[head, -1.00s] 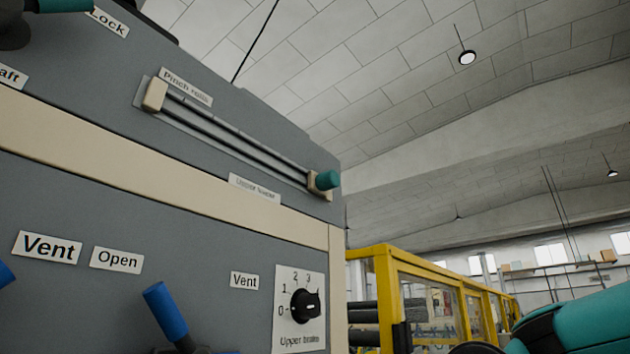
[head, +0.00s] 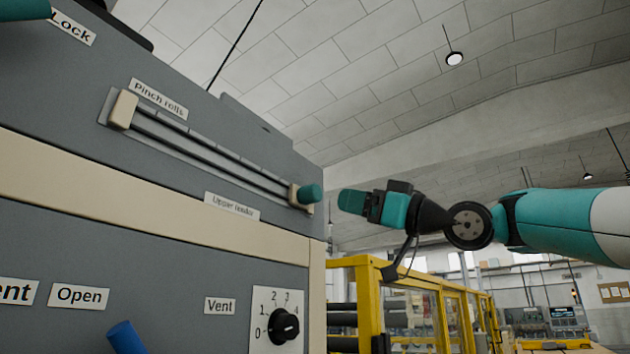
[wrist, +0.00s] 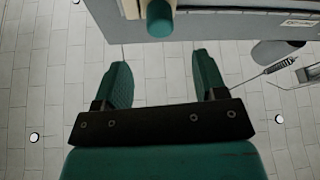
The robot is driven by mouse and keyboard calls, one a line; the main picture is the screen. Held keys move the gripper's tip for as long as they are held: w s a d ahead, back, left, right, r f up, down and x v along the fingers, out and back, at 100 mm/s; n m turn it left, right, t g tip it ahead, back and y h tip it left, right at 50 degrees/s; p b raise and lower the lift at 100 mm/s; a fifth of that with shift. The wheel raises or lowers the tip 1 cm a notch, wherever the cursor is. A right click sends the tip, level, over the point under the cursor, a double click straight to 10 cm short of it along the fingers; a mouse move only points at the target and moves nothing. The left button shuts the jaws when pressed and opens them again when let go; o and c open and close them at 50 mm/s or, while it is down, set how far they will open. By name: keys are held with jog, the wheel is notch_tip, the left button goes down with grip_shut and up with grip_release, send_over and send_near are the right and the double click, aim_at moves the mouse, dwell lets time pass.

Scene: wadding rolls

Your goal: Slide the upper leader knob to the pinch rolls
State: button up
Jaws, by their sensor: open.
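The upper leader knob (head: 309,193) is a teal cylinder on a cream slider block. It sits at the right end of a dark double rail (head: 210,152), above the "Upper leader" label (head: 232,206). The "Pinch rolls" label (head: 158,99) and a cream end block (head: 123,109) are at the rail's upper left end. My gripper (head: 352,201) is just right of the knob in the head view, apart from it. In the wrist view my gripper (wrist: 165,75) is open and empty, and the knob (wrist: 159,18) lies beyond the fingertips, roughly between their lines.
Below the rail are a black rotary dial (head: 284,326), a blue handle (head: 125,338) and a cream band (head: 150,195) across the grey panel. A yellow guard frame (head: 362,300) stands behind, below my arm. Open air surrounds my gripper on the right.

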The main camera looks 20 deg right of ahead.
aim_at(319, 195)
jog(key=p+x, duration=0.4)
jog(key=x, duration=0.4)
jog(key=shift+w+a+r+p, duration=0.2)
jog(key=shift+r+p, duration=0.1)
jog(key=shift+p, duration=0.05)
jog(key=shift+w+a, duration=0.4)
jog(key=shift+w, duration=0.15)
jog(key=c, duration=1.2)
grip_shut()
